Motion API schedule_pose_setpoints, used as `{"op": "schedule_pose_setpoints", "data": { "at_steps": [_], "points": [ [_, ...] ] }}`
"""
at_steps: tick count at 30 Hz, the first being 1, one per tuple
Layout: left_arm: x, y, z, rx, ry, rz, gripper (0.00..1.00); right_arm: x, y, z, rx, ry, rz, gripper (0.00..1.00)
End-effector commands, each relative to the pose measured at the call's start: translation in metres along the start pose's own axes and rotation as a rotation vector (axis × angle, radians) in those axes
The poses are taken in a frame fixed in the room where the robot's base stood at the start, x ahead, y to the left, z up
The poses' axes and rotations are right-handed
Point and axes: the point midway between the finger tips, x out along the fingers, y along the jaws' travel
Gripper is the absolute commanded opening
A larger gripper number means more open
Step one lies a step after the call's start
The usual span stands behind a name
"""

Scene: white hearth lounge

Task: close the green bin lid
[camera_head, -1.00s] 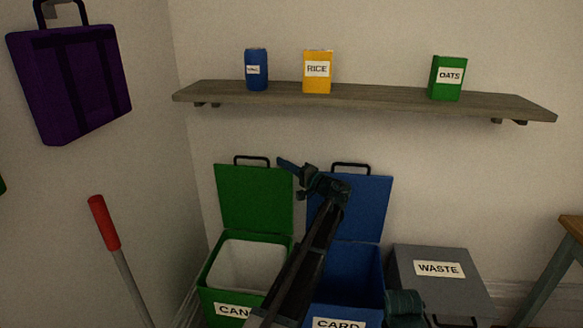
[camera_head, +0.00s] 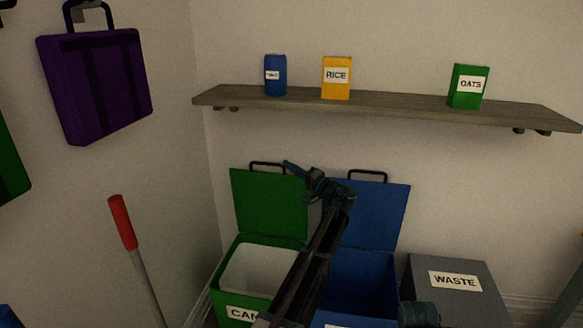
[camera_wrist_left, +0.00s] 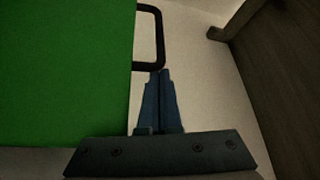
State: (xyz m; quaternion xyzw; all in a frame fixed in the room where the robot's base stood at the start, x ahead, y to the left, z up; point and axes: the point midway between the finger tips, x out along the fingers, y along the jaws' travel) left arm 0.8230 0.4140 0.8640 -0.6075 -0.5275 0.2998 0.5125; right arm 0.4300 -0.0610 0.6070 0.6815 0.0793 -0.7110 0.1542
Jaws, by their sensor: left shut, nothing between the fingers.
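The green bin (camera_head: 236,308) stands against the wall, its label partly hidden by my arm. Its green lid (camera_head: 268,203) is open, raised upright behind the bin, with a black handle (camera_head: 267,166) on its top edge. My left gripper (camera_head: 291,167) is shut and empty, by the lid's upper right corner in the head view. In the left wrist view the lid (camera_wrist_left: 65,70) fills the left side, and the closed fingers (camera_wrist_left: 159,80) point up beside its edge, just below the handle (camera_wrist_left: 156,38). I cannot tell whether they touch it.
A blue bin (camera_head: 365,280) with its lid (camera_head: 378,215) also raised stands right beside the green one. A grey WASTE bin (camera_head: 440,305) is shut. A shelf (camera_head: 400,105) with several containers hangs above. A red-handled pole (camera_head: 122,222) stands at left.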

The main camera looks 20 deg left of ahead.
Motion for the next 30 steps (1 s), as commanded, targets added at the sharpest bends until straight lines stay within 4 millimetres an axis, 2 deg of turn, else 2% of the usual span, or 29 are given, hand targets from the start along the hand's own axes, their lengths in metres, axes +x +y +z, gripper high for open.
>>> {"op": "schedule_pose_setpoints", "data": {
  "at_steps": [1,8,14,25,30],
  "points": [
    [-0.007,0.001,0.013,-0.019,0.000,-0.012,0.00,0.008,-0.001,-0.001,0.000,0.000,0.001,0.50],
    [-0.038,-0.005,0.067,-0.170,0.001,-0.102,0.00,0.042,-0.003,-0.003,-0.002,0.000,0.006,0.50],
    [-0.071,-0.002,0.123,-0.334,0.001,-0.198,0.00,0.084,-0.006,-0.005,-0.006,0.002,0.009,0.50],
    [-0.126,0.029,0.214,-0.626,-0.001,-0.368,0.00,0.171,-0.017,-0.011,-0.010,0.005,0.002,0.50],
    [-0.147,0.052,0.251,-0.633,0.001,-0.374,0.00,0.208,-0.020,-0.013,0.001,0.005,0.002,0.50]
  ]
}}
